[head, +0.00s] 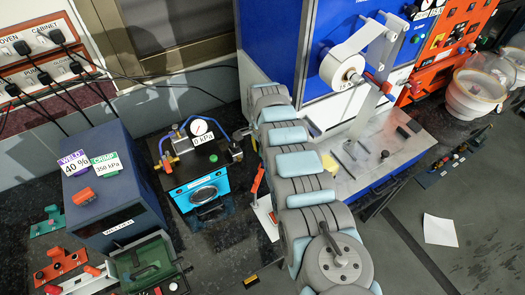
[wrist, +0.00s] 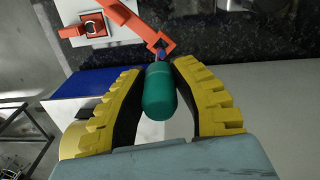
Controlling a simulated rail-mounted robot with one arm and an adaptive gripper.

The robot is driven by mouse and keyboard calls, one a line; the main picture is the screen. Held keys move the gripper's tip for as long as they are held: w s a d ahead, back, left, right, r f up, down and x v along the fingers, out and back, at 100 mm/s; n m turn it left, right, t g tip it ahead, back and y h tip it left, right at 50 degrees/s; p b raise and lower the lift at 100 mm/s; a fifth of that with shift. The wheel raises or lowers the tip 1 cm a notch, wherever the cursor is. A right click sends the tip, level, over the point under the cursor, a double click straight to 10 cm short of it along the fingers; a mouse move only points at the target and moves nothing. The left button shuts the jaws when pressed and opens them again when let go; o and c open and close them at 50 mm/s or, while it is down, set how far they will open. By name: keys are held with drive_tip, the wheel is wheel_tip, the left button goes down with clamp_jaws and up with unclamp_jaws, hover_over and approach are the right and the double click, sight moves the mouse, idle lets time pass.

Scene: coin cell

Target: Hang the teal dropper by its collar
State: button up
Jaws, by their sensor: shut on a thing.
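The teal dropper (wrist: 159,92) is in the wrist view, its rounded bulb end toward me and its far end narrowing to a small blue part (wrist: 161,54). My gripper (wrist: 160,75) has its yellow, black-lined fingers shut on the dropper from both sides. An orange-red holder (wrist: 125,15) reaches from a white base (wrist: 92,40), and its end meets the dropper's blue part in the picture. I cannot tell whether the collar sits in the holder or only lines up with it. In the head view the holder's white base (head: 267,216) shows beside my arm; my gripper and the dropper are hidden.
A blue device with a gauge (head: 203,180) and a dark blue welder box (head: 112,190) stand left of my arm. A blue cabinet (head: 285,35) stands behind it. A grey metal worktop (head: 385,150) with small parts lies to the right. Dark speckled counter surrounds the holder.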

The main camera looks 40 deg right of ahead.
sight(263, 164)
drive_tip(key=shift+f+b, duration=2.85)
drive_tip(key=shift+f, duration=1.1)
idle(0.4)
drive_tip(key=o, duration=0.8)
drive_tip(key=shift+r, duration=0.15)
drive_tip(key=shift+d+r, duration=0.15)
drive_tip(key=shift+r, duration=0.8)
wheel_tip(263, 164, up, 10)
drive_tip(key=shift+w+f, duration=0.1)
